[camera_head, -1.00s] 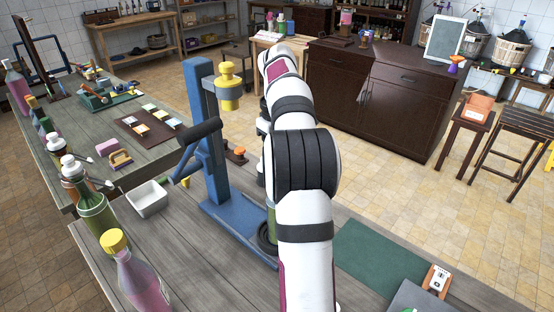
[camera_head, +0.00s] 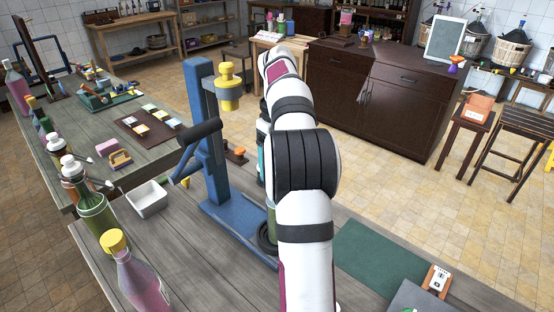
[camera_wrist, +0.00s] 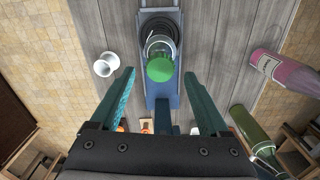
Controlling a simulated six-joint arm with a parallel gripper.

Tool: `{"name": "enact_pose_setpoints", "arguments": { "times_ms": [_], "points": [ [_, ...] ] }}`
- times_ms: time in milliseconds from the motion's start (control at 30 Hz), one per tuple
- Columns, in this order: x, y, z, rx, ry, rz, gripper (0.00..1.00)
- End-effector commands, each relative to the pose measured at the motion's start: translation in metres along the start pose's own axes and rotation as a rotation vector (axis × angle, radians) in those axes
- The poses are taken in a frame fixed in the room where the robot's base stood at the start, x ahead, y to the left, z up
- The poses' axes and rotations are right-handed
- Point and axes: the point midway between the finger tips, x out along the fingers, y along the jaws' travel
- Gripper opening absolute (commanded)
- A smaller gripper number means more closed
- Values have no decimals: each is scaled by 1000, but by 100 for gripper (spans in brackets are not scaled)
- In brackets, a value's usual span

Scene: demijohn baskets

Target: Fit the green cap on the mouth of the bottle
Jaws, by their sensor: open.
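In the wrist view, my gripper (camera_wrist: 159,74) is open, with one teal finger on each side of the green cap (camera_wrist: 159,69) and a gap to both. The cap sits over the mouth end of the bottle (camera_wrist: 160,45), whose clear body shows just above it. I cannot tell whether the cap is fully seated or level. The bottle stands on the base of the blue stand (camera_wrist: 169,15). In the head view, my arm hides the cap and most of the bottle; a green sliver of the bottle (camera_head: 271,216) shows. A teal finger shows beside my arm.
The blue stand (camera_head: 205,130) with its yellow head (camera_head: 228,90) rises beside my arm. A pink bottle with a yellow cap (camera_head: 140,275) and a green bottle (camera_head: 95,212) stand at the left. A white tray (camera_head: 147,199) and green mat (camera_head: 375,260) lie on the bench.

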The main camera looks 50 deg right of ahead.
Motion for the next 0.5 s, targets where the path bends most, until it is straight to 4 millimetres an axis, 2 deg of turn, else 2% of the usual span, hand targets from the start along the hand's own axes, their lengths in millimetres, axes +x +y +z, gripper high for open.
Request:
{"name": "enact_pose_setpoints", "arguments": {
  "times_ms": [200, 333, 500],
  "points": [
    [-48, 1, -1, 1, 3, 3, 79],
    [-63, 0, 0, 0, 1, 2, 79],
    [-67, 0, 0, 0, 1, 0, 79]
  ]
}}
